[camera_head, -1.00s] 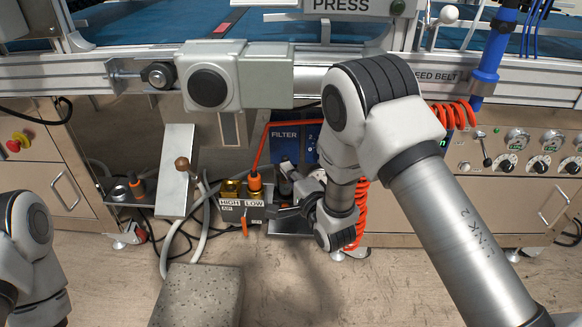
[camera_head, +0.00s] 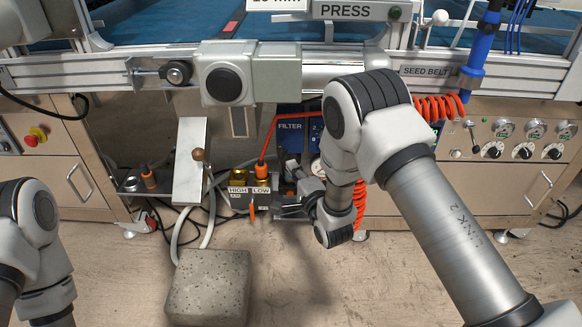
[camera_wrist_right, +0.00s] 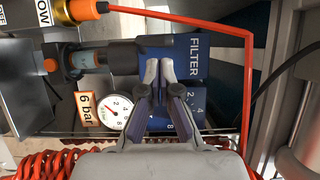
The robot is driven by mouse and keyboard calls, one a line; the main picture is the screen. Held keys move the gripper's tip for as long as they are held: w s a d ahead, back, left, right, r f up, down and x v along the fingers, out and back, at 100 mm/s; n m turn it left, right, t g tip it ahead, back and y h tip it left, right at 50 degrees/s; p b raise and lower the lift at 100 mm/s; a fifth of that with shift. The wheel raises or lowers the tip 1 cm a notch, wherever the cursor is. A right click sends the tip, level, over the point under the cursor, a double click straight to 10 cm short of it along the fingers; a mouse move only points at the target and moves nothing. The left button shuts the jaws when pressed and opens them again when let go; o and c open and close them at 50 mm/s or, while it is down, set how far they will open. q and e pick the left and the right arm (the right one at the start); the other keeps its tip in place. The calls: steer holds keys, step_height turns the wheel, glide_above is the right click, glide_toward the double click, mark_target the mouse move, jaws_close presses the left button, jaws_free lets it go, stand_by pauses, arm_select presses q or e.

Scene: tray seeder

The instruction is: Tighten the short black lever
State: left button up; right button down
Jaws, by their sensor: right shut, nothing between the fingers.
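My right gripper (camera_head: 284,209) reaches in beside the brass HIGH/LOW fittings (camera_head: 250,182), low under the machine; it is small and partly hidden by my arm in the head view. In the right wrist view my right gripper (camera_wrist_right: 160,66) is shut and empty, fingertips close together. Its tips overlap a dark, lever-like bar (camera_wrist_right: 122,54) in front of the blue FILTER panel (camera_wrist_right: 190,48). I cannot tell whether they touch it, nor be sure that it is the short black lever. My left arm shows at the left edge, but its gripper is out of view.
A gauge (camera_wrist_right: 117,112) and a 6 bar label (camera_wrist_right: 88,109) are close to the fingers. An orange hose (camera_wrist_right: 247,90) runs beside them. A tilted metal plate (camera_head: 190,165) and a knobbed lever (camera_head: 198,156) stand left. A stone block (camera_head: 208,287) sits on the floor.

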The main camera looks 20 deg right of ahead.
steer(key=s+a+p, duration=0.2)
steer(key=s+a, duration=0.1)
steer(key=s, duration=0.5)
steer(key=shift+a+p, duration=0.3)
